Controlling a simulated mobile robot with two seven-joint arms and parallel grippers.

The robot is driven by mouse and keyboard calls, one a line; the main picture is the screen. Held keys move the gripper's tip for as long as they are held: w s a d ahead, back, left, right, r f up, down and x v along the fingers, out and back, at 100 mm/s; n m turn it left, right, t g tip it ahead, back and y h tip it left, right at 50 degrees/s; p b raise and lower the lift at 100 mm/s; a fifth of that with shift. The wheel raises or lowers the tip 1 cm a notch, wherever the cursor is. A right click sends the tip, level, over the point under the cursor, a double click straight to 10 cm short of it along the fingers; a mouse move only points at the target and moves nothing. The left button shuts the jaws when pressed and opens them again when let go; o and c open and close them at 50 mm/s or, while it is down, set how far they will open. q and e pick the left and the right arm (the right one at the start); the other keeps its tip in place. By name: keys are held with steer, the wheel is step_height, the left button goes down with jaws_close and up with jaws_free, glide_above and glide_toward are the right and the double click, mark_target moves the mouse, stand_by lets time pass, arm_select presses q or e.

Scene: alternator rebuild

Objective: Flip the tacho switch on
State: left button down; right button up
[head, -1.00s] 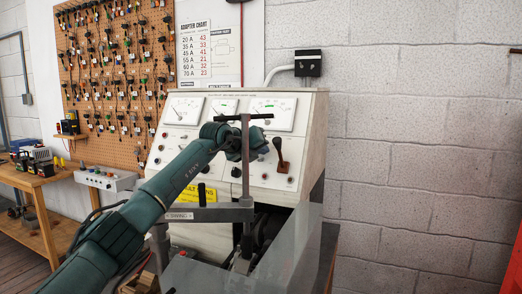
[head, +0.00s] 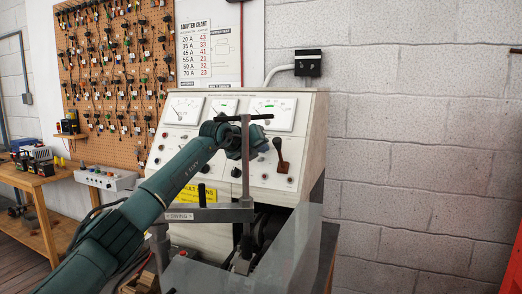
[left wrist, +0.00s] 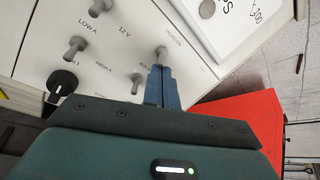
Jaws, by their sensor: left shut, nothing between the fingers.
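The test bench panel (head: 215,160) is a cream console with gauges, switches and knobs. In the left wrist view, a metal toggle switch (left wrist: 161,53) stands just beyond my left gripper's fingertips, by small lettering that looks like "tachometer" but is hard to read. My left gripper (left wrist: 162,70) is shut and empty, its blue fingers together with the tips at or very near this toggle; I cannot tell whether they touch. In the head view, my left gripper (head: 262,148) is at the panel, partly hidden by my arm and a metal post. My right gripper is not in view.
Other toggles (left wrist: 76,46) and a black knob (left wrist: 62,84) sit left of the fingers. A metal post with a crossbar (head: 245,160) stands before the panel. A brown-handled lever (head: 280,155) is right of the gripper. Clear guard sheets (head: 290,250) stand at the lower right.

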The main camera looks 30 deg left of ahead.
arm_select(q)
steer(key=shift+r, duration=0.45)
steer(key=shift+r+p, duration=0.3)
steer(key=shift+r, duration=0.05)
steer(key=shift+w+f, duration=0.1)
